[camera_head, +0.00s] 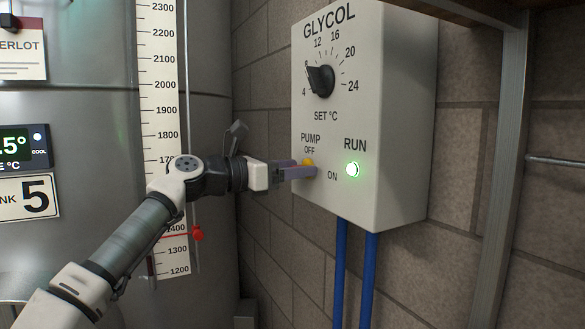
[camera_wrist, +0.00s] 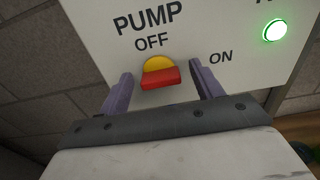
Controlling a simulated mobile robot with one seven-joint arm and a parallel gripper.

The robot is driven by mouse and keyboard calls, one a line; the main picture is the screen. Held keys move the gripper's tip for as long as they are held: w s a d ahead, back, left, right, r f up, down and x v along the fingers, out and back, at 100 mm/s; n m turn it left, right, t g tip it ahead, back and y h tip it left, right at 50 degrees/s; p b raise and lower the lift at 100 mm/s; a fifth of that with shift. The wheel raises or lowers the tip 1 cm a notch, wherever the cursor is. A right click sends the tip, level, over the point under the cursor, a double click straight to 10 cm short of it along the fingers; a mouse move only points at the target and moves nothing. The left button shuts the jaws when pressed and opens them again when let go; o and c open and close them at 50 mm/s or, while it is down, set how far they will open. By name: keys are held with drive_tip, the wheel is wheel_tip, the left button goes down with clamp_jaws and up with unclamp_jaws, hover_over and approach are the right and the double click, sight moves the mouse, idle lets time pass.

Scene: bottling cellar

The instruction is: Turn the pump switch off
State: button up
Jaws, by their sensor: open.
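The pump switch (camera_wrist: 160,74) is a small knob, yellow at the top and red below, on the white glycol box (camera_head: 377,112). In the wrist view it sits just under the word OFF, with ON to its right. Its yellow part also shows in the head view (camera_head: 309,162). The RUN lamp (camera_head: 352,169) glows green; it also shows in the wrist view (camera_wrist: 275,31). My gripper (camera_head: 297,168) is open at the box front, with one purple finger on each side of the switch. I cannot tell whether the fingers touch it.
Blue pipes (camera_head: 355,270) run down from the box. A temperature dial (camera_head: 320,80) sits above the switch. A tank with a tall scale (camera_head: 163,110) and a red marker (camera_head: 197,233) stands at the left. A metal post (camera_head: 497,170) is at the right.

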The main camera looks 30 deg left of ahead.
drive_tip(key=c, duration=1)
drive_tip(key=shift+w+a+f+n+p, duration=0.1)
drive_tip(key=shift+n+p, duration=1)
drive_tip(key=shift+n, duration=1.85)
drive_tip(key=shift+w+a+n+p, duration=0.1)
drive_tip(key=shift+n+p, duration=1)
drive_tip(key=shift+n, duration=1.9)
drive_tip(key=shift+a+f+n+p, duration=0.1)
drive_tip(key=shift+n+p, duration=1)
drive_tip(key=shift+n, duration=1.85)
drive_tip(key=o, duration=1)
